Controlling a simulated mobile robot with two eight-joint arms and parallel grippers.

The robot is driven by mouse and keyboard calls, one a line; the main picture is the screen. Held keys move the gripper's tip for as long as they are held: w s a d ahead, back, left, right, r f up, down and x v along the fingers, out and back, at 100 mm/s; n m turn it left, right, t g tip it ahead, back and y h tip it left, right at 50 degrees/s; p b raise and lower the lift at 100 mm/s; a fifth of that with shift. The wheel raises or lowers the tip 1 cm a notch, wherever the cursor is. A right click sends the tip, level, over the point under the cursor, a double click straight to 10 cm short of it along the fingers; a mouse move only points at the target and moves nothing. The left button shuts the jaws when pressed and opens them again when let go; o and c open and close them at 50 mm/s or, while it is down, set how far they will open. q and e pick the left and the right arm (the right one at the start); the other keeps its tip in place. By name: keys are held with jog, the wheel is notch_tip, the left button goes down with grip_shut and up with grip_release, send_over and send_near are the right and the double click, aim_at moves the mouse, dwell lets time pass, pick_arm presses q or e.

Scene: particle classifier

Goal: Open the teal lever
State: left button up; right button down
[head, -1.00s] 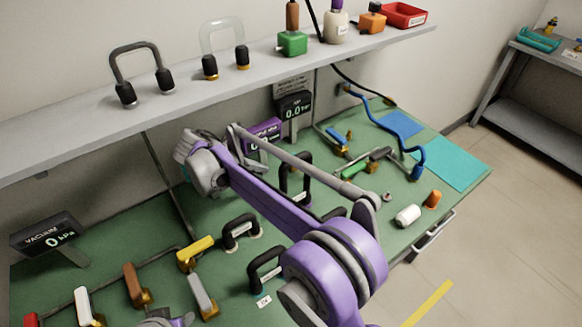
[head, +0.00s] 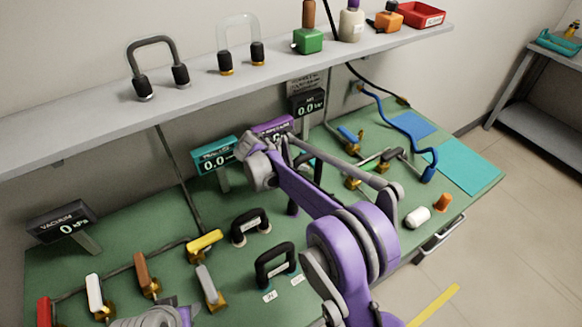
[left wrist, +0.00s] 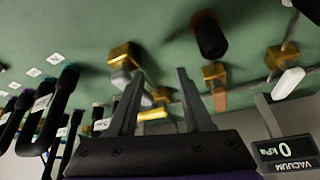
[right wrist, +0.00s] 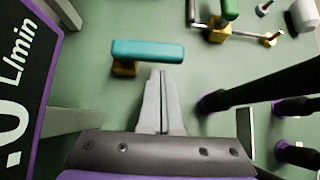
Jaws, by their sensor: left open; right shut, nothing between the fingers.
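The teal lever (right wrist: 148,50) shows in the right wrist view as a bar on a brass valve body (right wrist: 125,68), lying across the picture. My right gripper (right wrist: 160,74) is shut and empty, its tips just below the middle of the bar. I cannot tell whether they touch it. In the head view my right arm hides the lever. My left gripper (left wrist: 157,75) is open and empty over the green board, with a grey lever (left wrist: 122,78) and its brass valve beyond its fingers.
A teal display (head: 215,155) and purple display (head: 272,124) stand behind my right wrist. Black handles (head: 275,262) rise from the green board (head: 110,225). Yellow (head: 205,244), brown (head: 141,268) and white (head: 94,291) levers are at the left. A grey shelf (head: 200,95) overhangs the back.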

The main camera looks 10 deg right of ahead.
aim_at(313, 165)
jog(key=shift+w+d, duration=0.15)
jog(key=shift+d, duration=0.15)
pick_arm(q)
jog(key=shift+s+f+b, duration=0.1)
jog(key=shift+f+b, duration=0.5)
jog(key=shift+f, duration=0.05)
pick_arm(e)
jog(key=shift+d+f+n+t, duration=0.15)
jog(key=shift+d+n+t, duration=0.35)
jog(key=shift+n, duration=0.1)
pick_arm(q)
jog(key=shift+s+f+b, duration=0.1)
jog(key=shift+f+b, duration=0.25)
pick_arm(e)
jog(key=shift+s+d, duration=0.25)
jog(key=shift+d, duration=0.25)
pick_arm(q)
jog(key=shift+s+f, duration=0.1)
pick_arm(e)
jog(key=shift+d, duration=0.4)
jog(key=shift+w, duration=0.1)
